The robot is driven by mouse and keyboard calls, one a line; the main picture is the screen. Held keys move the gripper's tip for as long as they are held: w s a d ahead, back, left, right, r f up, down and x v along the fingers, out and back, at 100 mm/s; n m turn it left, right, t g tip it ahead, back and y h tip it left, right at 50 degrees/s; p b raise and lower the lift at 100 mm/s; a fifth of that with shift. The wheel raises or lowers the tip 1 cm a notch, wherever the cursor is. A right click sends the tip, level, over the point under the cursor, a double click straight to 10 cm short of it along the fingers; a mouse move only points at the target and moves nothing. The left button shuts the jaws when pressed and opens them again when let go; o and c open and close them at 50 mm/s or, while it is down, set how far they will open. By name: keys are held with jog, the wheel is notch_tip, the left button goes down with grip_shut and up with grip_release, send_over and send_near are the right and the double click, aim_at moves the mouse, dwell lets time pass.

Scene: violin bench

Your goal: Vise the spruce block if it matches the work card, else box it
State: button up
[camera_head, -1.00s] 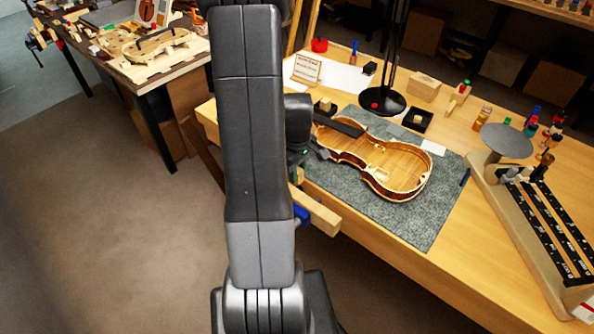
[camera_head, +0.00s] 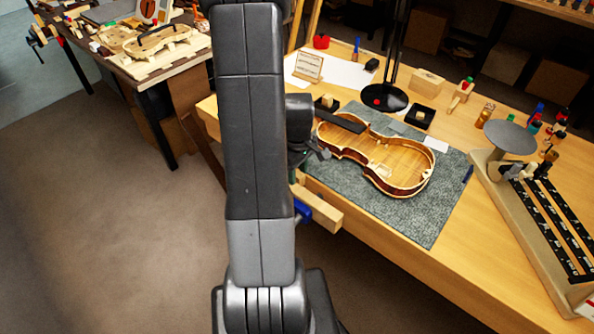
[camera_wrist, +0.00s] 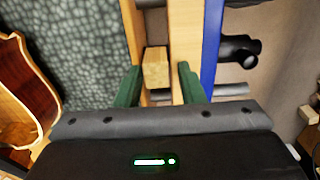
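The pale spruce block (camera_wrist: 156,68) sits in the gap between the vise's wooden jaws, seen in the wrist view; it is hidden in the head view. The vise's outer jaw (camera_wrist: 184,30) is at right of the block, and the jaw also shows at the bench edge in the head view (camera_head: 322,211). My gripper (camera_wrist: 160,86) is over the vise with its two green fingers spread on either side of the block, with gaps between. The work card (camera_head: 308,67) stands on a small stand at the back; its writing is unreadable. Small black boxes (camera_head: 429,122) stand on the bench.
An open violin body (camera_head: 395,165) lies on the grey mat (camera_head: 425,225) beside the vise. A lamp base (camera_head: 384,98) and a wooden block (camera_head: 427,83) stand behind it. A balance-like stand (camera_head: 520,245) takes the bench's right side.

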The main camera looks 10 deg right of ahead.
aim_at(298, 175)
jog(key=shift+w+d+r, duration=0.15)
jog(key=shift+w+r, duration=0.05)
jog(key=shift+w, duration=0.05)
jog(key=shift+w+r, duration=0.1)
jog(key=shift+r, duration=0.25)
notch_tip(298, 175, up, 13)
jog(key=shift+s+f+p, duration=0.15)
jog(key=shift+s+p, duration=0.15)
jog(key=shift+s, duration=0.05)
notch_tip(298, 175, down, 13)
jog(key=shift+w+f+b, duration=0.1)
jog(key=shift+f+b, duration=0.05)
jog(key=shift+b, duration=0.15)
jog(key=shift+f, duration=0.1)
jog(key=shift+s, duration=0.2)
dwell(0.4)
